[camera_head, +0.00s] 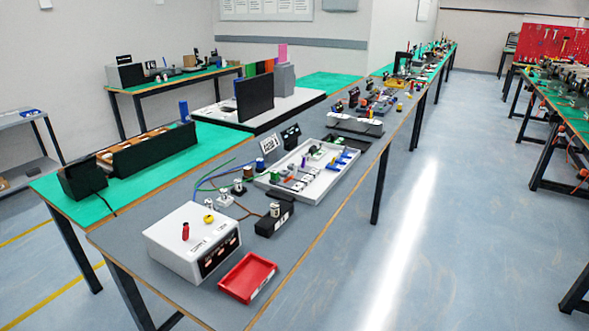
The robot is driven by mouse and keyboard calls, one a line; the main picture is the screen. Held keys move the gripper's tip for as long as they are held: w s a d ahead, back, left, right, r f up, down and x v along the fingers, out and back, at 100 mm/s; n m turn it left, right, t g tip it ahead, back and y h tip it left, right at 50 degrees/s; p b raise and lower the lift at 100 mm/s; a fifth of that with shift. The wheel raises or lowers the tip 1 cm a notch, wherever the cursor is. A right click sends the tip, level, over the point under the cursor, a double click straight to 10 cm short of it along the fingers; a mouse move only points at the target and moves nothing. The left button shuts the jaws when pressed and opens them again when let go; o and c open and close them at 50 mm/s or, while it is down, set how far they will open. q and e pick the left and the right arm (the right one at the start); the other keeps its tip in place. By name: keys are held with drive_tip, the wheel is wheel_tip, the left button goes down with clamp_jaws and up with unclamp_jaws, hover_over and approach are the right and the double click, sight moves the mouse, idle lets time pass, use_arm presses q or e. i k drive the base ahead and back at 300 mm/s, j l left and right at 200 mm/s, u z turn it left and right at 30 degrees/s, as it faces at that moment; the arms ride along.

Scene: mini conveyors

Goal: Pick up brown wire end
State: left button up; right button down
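A thin brown wire (240,207) shows on the grey table, running from near the white box toward the small black block (274,222). Its exact end is too small to make out. Green and blue wires (207,178) curve over the table just behind it, next to small white connector pieces (224,199). Neither of my grippers is in view.
A white box (180,248) with a red and a yellow knob stands at the front, with a red tray (248,278) to its right. A white tray (339,178) of small parts lies behind. The table's right front edge is clear.

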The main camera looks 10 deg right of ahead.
sight(248, 171)
drive_tip(key=i+l+u, duration=0.1)
drive_tip(key=i+l, duration=0.5)
drive_tip(key=l, duration=0.15)
drive_tip(key=i+l+u, duration=0.15)
drive_tip(key=i+l, duration=0.4)
drive_tip(key=l, duration=0.25)
drive_tip(key=i+l+u, duration=0.15)
drive_tip(key=l, duration=0.25)
drive_tip(key=i+l, duration=0.35)
drive_tip(key=i+l+u, duration=0.15)
drive_tip(key=l, duration=0.35)
drive_tip(key=i+l, duration=0.3)
drive_tip(key=l, duration=0.2)
drive_tip(key=u, duration=0.05)
